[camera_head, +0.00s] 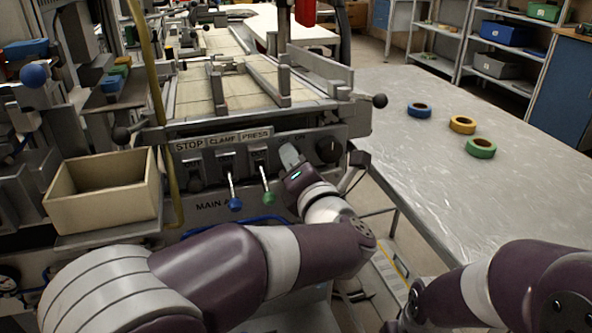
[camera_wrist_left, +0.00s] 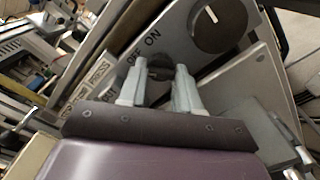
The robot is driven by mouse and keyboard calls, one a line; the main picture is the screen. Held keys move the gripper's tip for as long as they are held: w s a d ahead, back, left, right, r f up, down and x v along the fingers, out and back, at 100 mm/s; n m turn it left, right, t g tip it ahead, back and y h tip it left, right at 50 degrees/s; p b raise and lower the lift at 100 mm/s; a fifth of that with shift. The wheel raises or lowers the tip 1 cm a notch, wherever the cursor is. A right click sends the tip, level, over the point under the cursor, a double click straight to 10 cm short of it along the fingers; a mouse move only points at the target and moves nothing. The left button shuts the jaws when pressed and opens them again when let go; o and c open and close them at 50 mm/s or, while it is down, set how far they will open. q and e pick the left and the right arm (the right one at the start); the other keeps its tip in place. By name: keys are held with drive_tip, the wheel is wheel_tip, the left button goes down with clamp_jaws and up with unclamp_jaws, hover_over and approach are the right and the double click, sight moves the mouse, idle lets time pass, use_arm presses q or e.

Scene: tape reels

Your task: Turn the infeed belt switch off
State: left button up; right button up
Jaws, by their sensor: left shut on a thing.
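The infeed belt switch shows in the left wrist view as a small dark knob (camera_wrist_left: 160,66) on the grey panel (camera_wrist_left: 185,45), between "ON" lettering and partly legible lettering that seems to read "OFF". My left gripper (camera_wrist_left: 158,80) has its two pale fingers on either side of this knob and is shut on it. In the head view my left gripper (camera_head: 290,156) is at the front panel (camera_head: 215,165), right of the PRESS label, and covers the switch. Which way the switch points is hard to tell. My right gripper is out of view; only part of my right arm shows.
A blue-knobbed lever (camera_head: 235,204) and a green-knobbed lever (camera_head: 268,198) hang close left of my gripper. A black round knob (camera_head: 328,150) is close right. A tan box (camera_head: 104,190) stands left. Blue (camera_head: 419,111), yellow (camera_head: 462,124) and green (camera_head: 481,148) tape reels lie on the table.

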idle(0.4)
use_arm(q)
drive_tip(key=o, duration=1)
drive_tip(key=shift+o, duration=0.2)
drive_tip(key=p+v, duration=0.2)
drive_tip(key=v, duration=1)
drive_tip(key=shift+s, duration=0.35)
drive_tip(key=shift+d, duration=0.1)
